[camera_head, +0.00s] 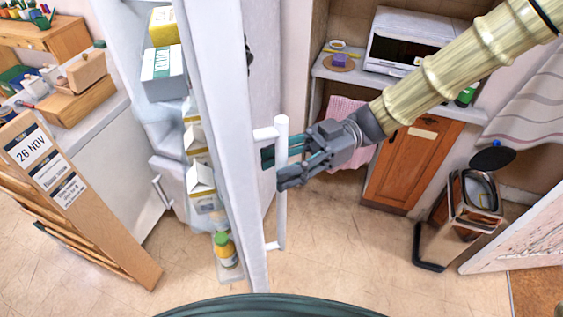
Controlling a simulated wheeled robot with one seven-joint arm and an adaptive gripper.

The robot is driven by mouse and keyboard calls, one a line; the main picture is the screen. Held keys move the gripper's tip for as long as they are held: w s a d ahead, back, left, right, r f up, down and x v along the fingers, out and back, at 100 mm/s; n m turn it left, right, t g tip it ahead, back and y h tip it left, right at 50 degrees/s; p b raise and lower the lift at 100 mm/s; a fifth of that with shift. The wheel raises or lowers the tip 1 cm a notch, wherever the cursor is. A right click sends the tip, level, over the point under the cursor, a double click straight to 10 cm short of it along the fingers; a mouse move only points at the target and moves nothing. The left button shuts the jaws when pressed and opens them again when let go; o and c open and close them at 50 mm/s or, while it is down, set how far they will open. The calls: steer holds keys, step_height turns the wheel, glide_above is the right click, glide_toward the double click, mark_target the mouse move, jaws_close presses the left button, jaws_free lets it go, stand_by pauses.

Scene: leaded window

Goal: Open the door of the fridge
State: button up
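The fridge door (228,130) stands open and is seen nearly edge-on, swung out toward me. Its inner shelves, with cartons and a bottle, face left, and the fridge interior (125,40) shows behind them. A white vertical bar handle (281,215) is on the door's right side. My gripper (281,168) reaches in from the right at the handle's middle. One finger passes behind the bar and the other lies in front of it, so the bar runs between them. I cannot tell whether both fingers press on it.
A yellow-topped carton (164,27) and a juice bottle (225,250) sit in the door. A cardboard piece with date labels (75,205) is at left. A microwave (415,42), a wooden cabinet (412,165) and a bin (462,215) are at right. The floor right of the door is clear.

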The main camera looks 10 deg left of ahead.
steer(key=v, duration=1.2)
steer(key=shift+f, duration=0.1)
stand_by(0.4)
